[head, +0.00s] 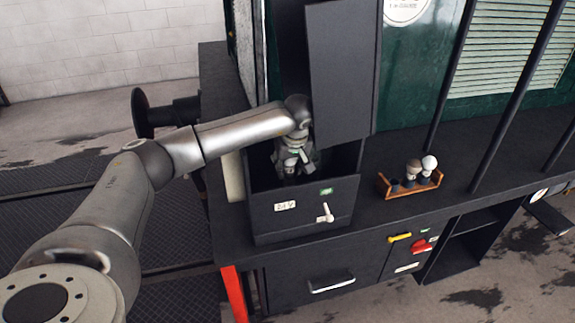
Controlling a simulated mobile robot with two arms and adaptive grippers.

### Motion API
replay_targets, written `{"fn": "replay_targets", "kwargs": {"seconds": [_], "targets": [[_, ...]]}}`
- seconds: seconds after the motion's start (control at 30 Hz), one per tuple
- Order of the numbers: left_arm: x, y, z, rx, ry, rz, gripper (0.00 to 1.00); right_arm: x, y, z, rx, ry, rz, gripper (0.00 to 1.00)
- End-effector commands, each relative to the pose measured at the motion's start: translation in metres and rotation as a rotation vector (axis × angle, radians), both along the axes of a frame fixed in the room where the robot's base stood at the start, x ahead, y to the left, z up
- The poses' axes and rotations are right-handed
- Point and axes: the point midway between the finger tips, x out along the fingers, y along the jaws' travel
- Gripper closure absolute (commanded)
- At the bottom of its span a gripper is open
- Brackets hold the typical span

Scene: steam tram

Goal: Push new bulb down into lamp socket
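My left gripper (296,172) points down inside an open dark box (304,212), the lamp housing. The box's lid or door panel (342,75) stands raised above it. The gripper's fingers are small and dark, and I cannot tell whether they are open or shut on something. No bulb can be made out at the fingers, and the lamp socket is hidden inside the box. A small wooden rack (411,190) to the right of the box holds a white bulb (429,163) and a duller, brownish bulb (413,168). My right gripper is not in view.
The box front has a white lever (326,213). Below the shelf are a drawer handle (332,284), a yellow handle (399,237) and a red handle (421,246). Dark poles (513,95) rise at the right. A dark buffer (142,113) sticks out at the left.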

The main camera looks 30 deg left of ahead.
Motion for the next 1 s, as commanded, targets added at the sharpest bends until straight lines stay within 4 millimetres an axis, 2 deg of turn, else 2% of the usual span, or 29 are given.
{"fn": "replay_targets", "kwargs": {"seconds": [0.03, 0.23, 0.5, 0.7, 1.0], "targets": [[-0.0081, -0.0053, -0.0213, -0.005, 0.039, -0.008, 0.59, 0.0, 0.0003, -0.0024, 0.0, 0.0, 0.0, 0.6], [-0.0085, -0.005, -0.0212, -0.003, 0.04, -0.009, 0.33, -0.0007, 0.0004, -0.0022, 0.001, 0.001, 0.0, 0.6], [-0.0086, -0.0041, -0.0203, 0.0, 0.039, -0.009, 0.33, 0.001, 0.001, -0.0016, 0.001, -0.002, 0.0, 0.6], [-0.0087, -0.0037, -0.0201, 0.001, 0.039, -0.009, 0.08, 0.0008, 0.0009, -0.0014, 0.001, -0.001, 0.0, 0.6], [-0.0085, -0.0033, -0.0197, 0.002, 0.038, -0.008, 0.08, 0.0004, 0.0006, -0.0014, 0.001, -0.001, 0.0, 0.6]]}}
